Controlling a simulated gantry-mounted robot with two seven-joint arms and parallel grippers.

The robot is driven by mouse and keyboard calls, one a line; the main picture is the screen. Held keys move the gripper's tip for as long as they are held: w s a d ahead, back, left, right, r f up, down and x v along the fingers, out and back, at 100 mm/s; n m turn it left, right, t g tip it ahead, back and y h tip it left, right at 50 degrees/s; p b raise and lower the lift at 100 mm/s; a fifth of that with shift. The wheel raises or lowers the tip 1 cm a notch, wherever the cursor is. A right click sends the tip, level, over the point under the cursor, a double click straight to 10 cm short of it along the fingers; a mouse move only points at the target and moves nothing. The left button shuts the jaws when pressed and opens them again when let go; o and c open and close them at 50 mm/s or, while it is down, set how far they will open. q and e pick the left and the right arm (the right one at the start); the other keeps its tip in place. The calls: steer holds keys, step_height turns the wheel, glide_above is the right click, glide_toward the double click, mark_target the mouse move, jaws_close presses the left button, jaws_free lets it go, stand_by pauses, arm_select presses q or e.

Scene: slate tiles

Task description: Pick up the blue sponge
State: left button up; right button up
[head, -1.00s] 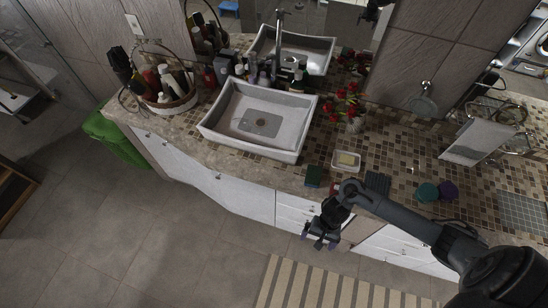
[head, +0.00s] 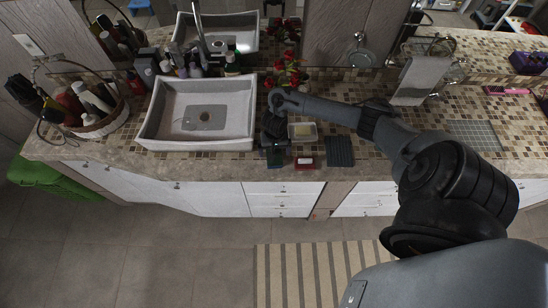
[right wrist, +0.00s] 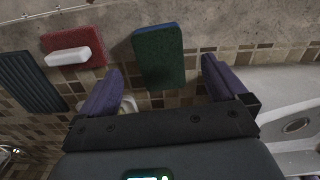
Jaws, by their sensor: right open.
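The sponge (head: 275,161) lies on the front part of the tiled counter, right of the sink. In the right wrist view the sponge (right wrist: 158,52) shows a dark green face and a blue edge. My right gripper (head: 276,147) is over the counter, right beside the sponge. In the right wrist view its purple-tipped fingers (right wrist: 164,88) are open and apart, with the sponge beyond and between them, nothing gripped. My left gripper is not in view.
Right of the sponge are a red block with a white bar (head: 305,163), a soap dish (head: 302,132) and a dark ribbed mat (head: 340,152). The white sink (head: 152,130) stands left. A vase with red flowers (head: 288,75) is behind.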

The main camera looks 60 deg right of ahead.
mark_target(277, 163)
steer(key=shift+w+d+f+b, duration=0.1)
steer(key=shift+f+b, duration=0.1)
steer(key=shift+f, duration=0.7)
steer(key=shift+d+f+b, duration=0.1)
steer(key=shift+f+b, duration=0.05)
steer(key=shift+f, duration=0.8)
steer(key=shift+w+d+f+b, duration=0.1)
steer(key=shift+f+b, duration=0.1)
steer(key=shift+f, duration=0.7)
steer(key=c, duration=1.1)
